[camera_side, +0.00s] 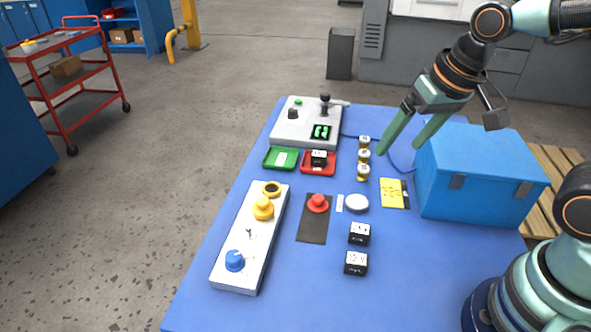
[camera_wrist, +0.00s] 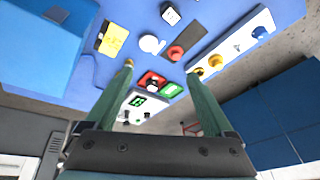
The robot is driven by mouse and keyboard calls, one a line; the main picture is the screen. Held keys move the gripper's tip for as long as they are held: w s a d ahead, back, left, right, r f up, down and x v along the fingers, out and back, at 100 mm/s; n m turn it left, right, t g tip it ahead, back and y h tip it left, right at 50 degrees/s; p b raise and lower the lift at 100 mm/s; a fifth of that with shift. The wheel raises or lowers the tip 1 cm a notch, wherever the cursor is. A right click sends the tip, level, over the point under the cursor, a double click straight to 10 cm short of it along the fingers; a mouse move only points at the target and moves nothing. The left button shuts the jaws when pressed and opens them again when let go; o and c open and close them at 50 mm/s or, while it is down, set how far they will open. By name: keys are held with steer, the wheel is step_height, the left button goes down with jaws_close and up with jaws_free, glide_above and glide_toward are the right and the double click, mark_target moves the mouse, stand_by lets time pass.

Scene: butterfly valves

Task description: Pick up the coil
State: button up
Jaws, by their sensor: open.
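Several small black blocks with white tops look like coils; I cannot tell which one the task means. One block (camera_side: 319,157) sits in the red tray (camera_side: 305,170), also seen in the wrist view (camera_wrist: 150,76). Two others stand on the blue table, one (camera_side: 359,234) behind the other (camera_side: 356,263). A white-topped block also shows at the top of the wrist view (camera_wrist: 171,14). My gripper (camera_side: 400,148) is open and empty, raised above the table near the gold cylinders. Its two fingers also frame the trays in the wrist view (camera_wrist: 157,73).
Three gold cylinders (camera_side: 364,157) stand in a row beside the red tray. A large blue box (camera_side: 480,170) is at right. A control box (camera_side: 290,132), green tray (camera_side: 281,158), knob panel (camera_side: 240,263) and red button (camera_side: 317,203) occupy the left. The front table is clear.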

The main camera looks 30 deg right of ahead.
mark_target(357, 258)
steer(key=s+a+f+m+g, duration=0.35)
steer(key=a+f+m, duration=0.25)
steer(key=a+f, duration=0.3)
steer(key=shift+m+g+h, duration=0.3)
steer(key=shift+g, duration=0.05)
steer(key=shift+w+a+f, duration=0.1)
steer(key=shift+a+f, duration=0.05)
steer(key=shift+f, duration=2)
steer(key=shift+w+a+f, duration=0.1)
steer(key=shift+f, duration=2)
steer(key=shift+w+a+f, duration=0.1)
steer(key=shift+a+f, duration=0.05)
steer(key=shift+f, duration=2)
jaws_close()
steer(key=shift+r, duration=0.2)
